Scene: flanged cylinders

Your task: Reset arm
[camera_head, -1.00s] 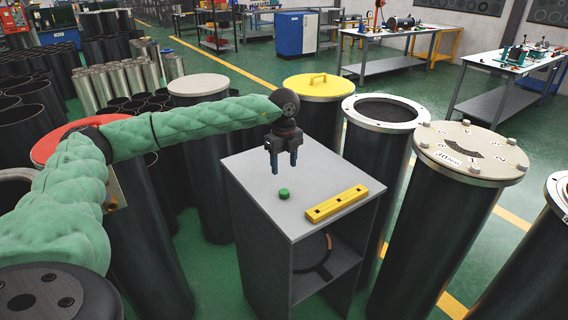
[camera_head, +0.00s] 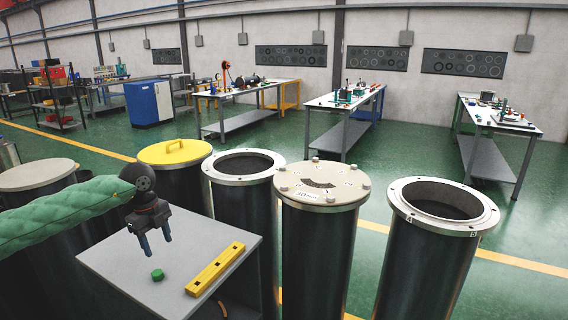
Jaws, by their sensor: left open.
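My left gripper (camera_head: 157,245) hangs over the grey stand at the lower left, with its green-sleeved arm coming in from the left. Its two fingers point down, apart and empty. A small green piece (camera_head: 158,275) lies on the stand's top (camera_head: 122,270), just below the fingertips and apart from them. A yellow bar with holes (camera_head: 215,269) lies on the same top, right of the gripper. My right gripper is not in view.
Behind the stand are dark cylinders: one with a yellow lid (camera_head: 175,152), an open flanged one (camera_head: 243,165), one with a bolted, numbered lid (camera_head: 322,184) and another open flanged one (camera_head: 443,204). Workbenches (camera_head: 345,102) stand farther back on open green floor.

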